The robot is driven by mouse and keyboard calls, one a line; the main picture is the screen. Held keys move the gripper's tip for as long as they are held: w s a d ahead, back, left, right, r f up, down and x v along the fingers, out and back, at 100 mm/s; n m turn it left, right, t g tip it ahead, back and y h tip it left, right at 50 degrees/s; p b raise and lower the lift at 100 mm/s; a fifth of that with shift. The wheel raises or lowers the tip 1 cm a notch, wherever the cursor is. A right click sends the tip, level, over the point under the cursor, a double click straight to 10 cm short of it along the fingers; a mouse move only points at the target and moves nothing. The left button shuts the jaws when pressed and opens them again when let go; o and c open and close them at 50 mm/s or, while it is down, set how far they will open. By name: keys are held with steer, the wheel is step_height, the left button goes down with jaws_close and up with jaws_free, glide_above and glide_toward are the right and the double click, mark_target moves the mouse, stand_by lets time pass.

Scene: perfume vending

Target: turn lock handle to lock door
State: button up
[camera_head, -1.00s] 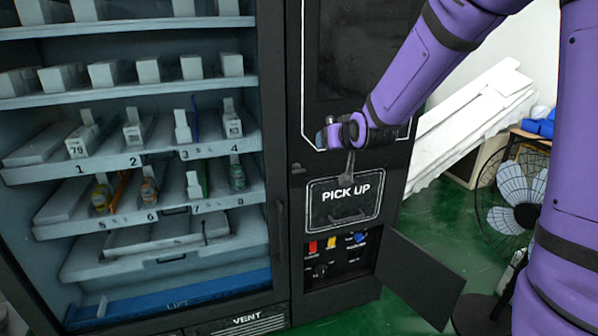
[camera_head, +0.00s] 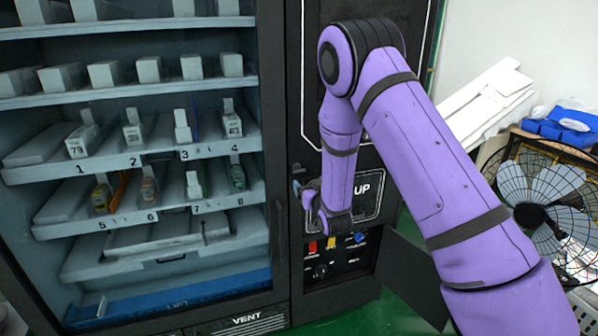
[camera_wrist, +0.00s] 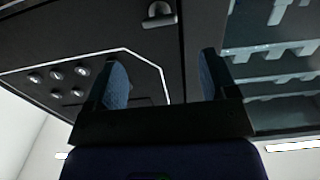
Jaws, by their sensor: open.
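A small lock handle (camera_head: 297,168) sits on the dark front panel of the vending machine, just right of the glass door's frame. In the wrist view a grey metal handle (camera_wrist: 159,14) shows near the top, ahead of the space between my fingers. My gripper (camera_head: 302,188) is close to the panel, slightly below the lock handle, partly hidden by my wrist. In the wrist view my gripper (camera_wrist: 161,68) has its two blue finger pads wide apart with nothing between them. The glass door (camera_head: 272,150) looks flush with the machine front.
Coin and button controls (camera_head: 330,255) lie below the pick-up hatch (camera_head: 365,190), which my arm partly covers. A small dark panel door (camera_head: 410,285) stands swung out at lower right. A fan (camera_head: 540,205) stands on the right. Shelves with bottles are behind the glass.

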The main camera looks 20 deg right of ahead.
mark_target(300, 171)
steer(key=w, duration=1)
steer(key=shift+w+a, duration=0.3)
steer(key=shift+a, duration=0.05)
steer(key=c, duration=0.9)
